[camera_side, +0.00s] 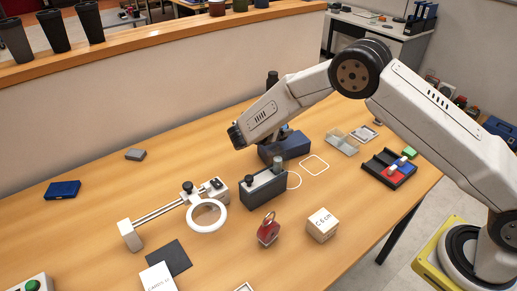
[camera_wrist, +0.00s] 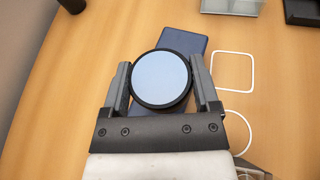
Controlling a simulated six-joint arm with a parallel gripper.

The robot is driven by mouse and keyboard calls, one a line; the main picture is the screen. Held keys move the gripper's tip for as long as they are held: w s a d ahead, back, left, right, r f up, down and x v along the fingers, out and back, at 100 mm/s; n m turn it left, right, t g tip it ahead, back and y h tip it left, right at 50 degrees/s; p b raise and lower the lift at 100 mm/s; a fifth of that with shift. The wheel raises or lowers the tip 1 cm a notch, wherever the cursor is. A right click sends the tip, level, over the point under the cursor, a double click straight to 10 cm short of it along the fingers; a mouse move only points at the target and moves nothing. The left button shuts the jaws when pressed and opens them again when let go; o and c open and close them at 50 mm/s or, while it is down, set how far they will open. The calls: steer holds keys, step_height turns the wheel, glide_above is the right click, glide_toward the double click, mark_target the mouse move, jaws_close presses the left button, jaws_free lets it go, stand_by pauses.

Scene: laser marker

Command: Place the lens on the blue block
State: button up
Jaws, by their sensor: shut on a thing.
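The lens (camera_wrist: 160,79) is a round pale-blue disc with a thick black rim. In the wrist view my gripper (camera_wrist: 160,68) is shut on it, one finger on each side of the rim. The dark blue block (camera_wrist: 190,42) lies beneath the lens and shows past its far edge and a little below it. In the side view the blue block (camera_side: 286,147) sits on the table under the end of my arm. The lens and fingers are mostly hidden there by my arm, so I cannot tell whether the lens touches the block.
A white square outline (camera_side: 314,165) is on the table right of the block. A dark box with posts (camera_side: 263,188) stands in front. A clear tray (camera_side: 342,143) and a black sorting tray (camera_side: 389,170) are to the right. A ring magnifier (camera_side: 207,215) and smaller blue box (camera_side: 62,189) are left.

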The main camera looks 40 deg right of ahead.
steer(key=shift+w+f, duration=0.25)
steer(key=shift+f, duration=1.6)
steer(key=o, duration=1.2)
steer(key=shift+f, duration=0.15)
steer(key=shift+a+r, duration=0.1)
steer(key=shift+r, duration=0.15)
steer(key=v, duration=0.5)
steer(key=shift+r, duration=3.5)
